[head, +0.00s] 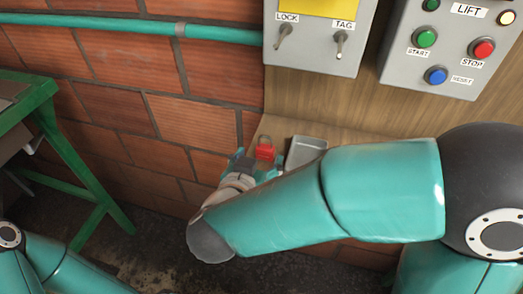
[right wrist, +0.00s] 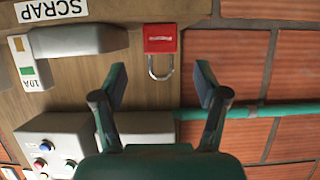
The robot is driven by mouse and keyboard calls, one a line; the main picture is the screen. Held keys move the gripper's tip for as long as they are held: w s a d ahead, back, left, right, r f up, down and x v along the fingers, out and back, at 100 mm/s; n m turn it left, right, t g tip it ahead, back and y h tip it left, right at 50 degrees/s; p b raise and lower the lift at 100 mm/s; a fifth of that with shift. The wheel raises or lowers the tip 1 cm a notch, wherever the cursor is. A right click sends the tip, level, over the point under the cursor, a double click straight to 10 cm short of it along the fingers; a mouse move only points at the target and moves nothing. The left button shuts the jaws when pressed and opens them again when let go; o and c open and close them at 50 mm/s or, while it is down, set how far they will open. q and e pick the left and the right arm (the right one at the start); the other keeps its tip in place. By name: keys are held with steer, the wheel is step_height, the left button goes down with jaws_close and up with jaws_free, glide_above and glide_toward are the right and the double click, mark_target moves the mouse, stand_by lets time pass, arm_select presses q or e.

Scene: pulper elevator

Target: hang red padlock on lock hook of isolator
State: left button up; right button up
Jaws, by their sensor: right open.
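The red padlock (head: 266,150) is at the left end of the wooden shelf, beyond my right forearm. In the right wrist view the padlock (right wrist: 160,40) shows its red body with the silver shackle towards my gripper. My right gripper (right wrist: 160,84) is open and empty, its fingers apart on either side of the line to the padlock, not touching it. In the head view the right gripper (head: 252,168) is small and partly hidden by my arm. The grey isolator box (head: 312,55) carries the lock hook (head: 284,35) under the LOCK label, and nothing hangs on it. My left gripper is out of view.
A second hook (head: 340,42) sits under the TAG label. The lift panel (head: 445,45) with several buttons is to the right. A teal pipe (head: 130,25) crosses the brick wall, and a green frame (head: 70,150) stands left.

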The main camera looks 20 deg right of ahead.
mark_target(264, 149)
steer(key=shift+x, duration=3.2)
steer(key=shift+a, duration=0.1)
steer(key=c, duration=1.3)
